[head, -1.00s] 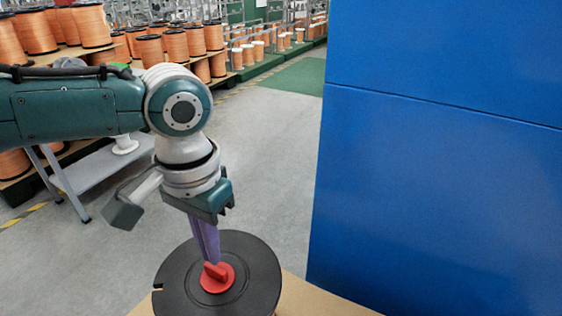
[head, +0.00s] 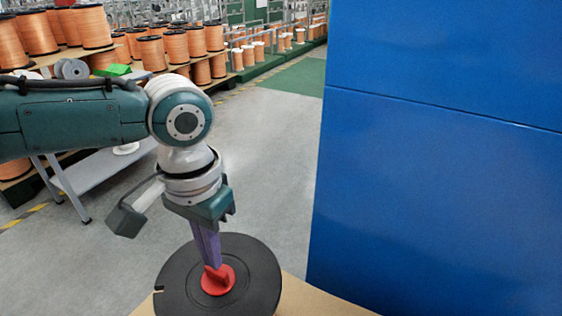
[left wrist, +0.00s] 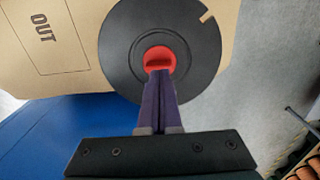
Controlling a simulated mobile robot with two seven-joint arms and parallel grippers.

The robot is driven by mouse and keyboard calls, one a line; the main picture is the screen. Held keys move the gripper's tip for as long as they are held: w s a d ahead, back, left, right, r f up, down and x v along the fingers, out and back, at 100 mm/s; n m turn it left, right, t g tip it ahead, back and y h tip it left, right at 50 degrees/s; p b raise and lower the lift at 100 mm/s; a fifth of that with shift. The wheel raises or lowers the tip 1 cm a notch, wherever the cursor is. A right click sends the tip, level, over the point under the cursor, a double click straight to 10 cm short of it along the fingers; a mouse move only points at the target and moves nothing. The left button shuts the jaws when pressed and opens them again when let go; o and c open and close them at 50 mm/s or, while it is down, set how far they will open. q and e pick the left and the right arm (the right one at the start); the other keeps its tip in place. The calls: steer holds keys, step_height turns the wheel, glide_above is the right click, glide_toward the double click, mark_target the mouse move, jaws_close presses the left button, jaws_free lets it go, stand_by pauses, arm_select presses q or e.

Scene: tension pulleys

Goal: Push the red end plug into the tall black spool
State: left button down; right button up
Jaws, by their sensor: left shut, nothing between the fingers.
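The tall black spool (head: 254,253) stands upright on a cardboard surface in the head view, its round top flange facing up. The red end plug (head: 222,284) sits at the centre of that flange, with its raised grip upward. The spool (left wrist: 120,50) and the plug (left wrist: 158,52) also show in the left wrist view. My left gripper (head: 213,266) is shut and empty, its purple fingers pointing down with the tips at the plug's grip. How deep the plug sits is hard to tell. My right gripper is not in view.
The cardboard surface (left wrist: 60,75) under the spool is marked OUT. A large blue wall or panel (head: 440,160) fills the right side. Racks of orange spools (head: 90,25) and a grey cart (head: 105,168) stand behind on the left. Open floor lies between.

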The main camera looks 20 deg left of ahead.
arm_select(q)
steer(key=shift+f+b, duration=0.4)
steer(key=shift+f, duration=0.35)
stand_by(0.5)
steer(key=shift+s+a+f, duration=0.1)
steer(key=shift+f, duration=0.05)
stand_by(0.6)
steer(key=shift+p, duration=0.3)
step_height(320, 180, up, 7)
steer(key=p, duration=0.8)
steer(key=shift+r, duration=0.2)
